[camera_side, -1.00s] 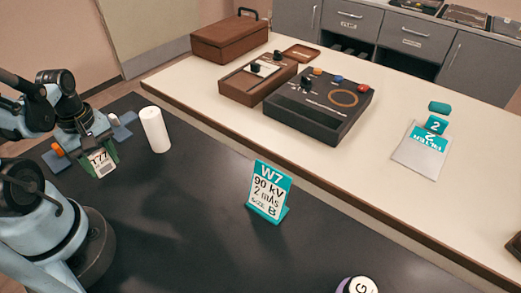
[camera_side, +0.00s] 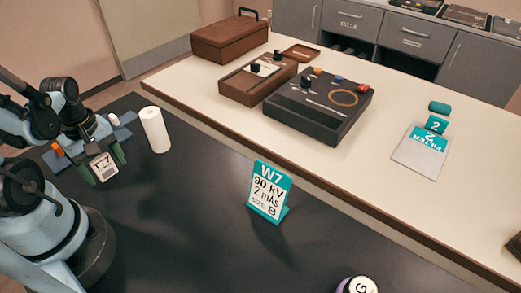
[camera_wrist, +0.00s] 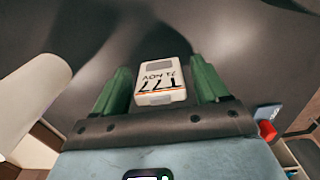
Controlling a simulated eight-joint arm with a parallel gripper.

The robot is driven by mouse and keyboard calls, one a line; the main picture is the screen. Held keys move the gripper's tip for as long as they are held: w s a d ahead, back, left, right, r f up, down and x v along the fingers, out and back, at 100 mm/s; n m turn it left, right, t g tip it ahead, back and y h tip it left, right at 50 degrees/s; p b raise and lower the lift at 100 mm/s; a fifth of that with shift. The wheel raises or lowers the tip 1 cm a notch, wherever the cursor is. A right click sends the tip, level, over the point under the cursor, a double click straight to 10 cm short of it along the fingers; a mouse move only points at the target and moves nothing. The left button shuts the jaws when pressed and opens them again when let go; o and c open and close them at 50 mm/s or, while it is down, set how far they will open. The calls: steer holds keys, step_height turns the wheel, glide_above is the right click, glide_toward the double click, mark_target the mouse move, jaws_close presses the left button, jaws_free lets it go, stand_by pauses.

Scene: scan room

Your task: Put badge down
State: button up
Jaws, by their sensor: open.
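In the wrist view the badge (camera_wrist: 161,83) lies between two green fingers, with a gap on each side. My gripper (camera_wrist: 160,72) is open around it. In the side view my gripper (camera_side: 103,170) is low over the table, its fingers to either side of the badge. The badge appears to be at the tabletop, but its lower edge and contact are not clear.
A white cylinder (camera_side: 154,130) stands close behind and right of my gripper. A teal W7 sign (camera_side: 269,191) stands mid-table. A purple and white round thing (camera_side: 357,286) is at the front edge. The black surface between gripper and sign is clear.

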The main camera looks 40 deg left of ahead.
mark_target(99, 158)
steer(key=shift+r, duration=0.15)
steer(key=shift+r, duration=5.95)
steer(key=w+d+m+t, duration=0.7)
steer(key=w+d+m, duration=0.5)
steer(key=m, duration=0.6)
steer(key=shift+w+r, duration=0.4)
steer(key=shift+w, duration=0.7)
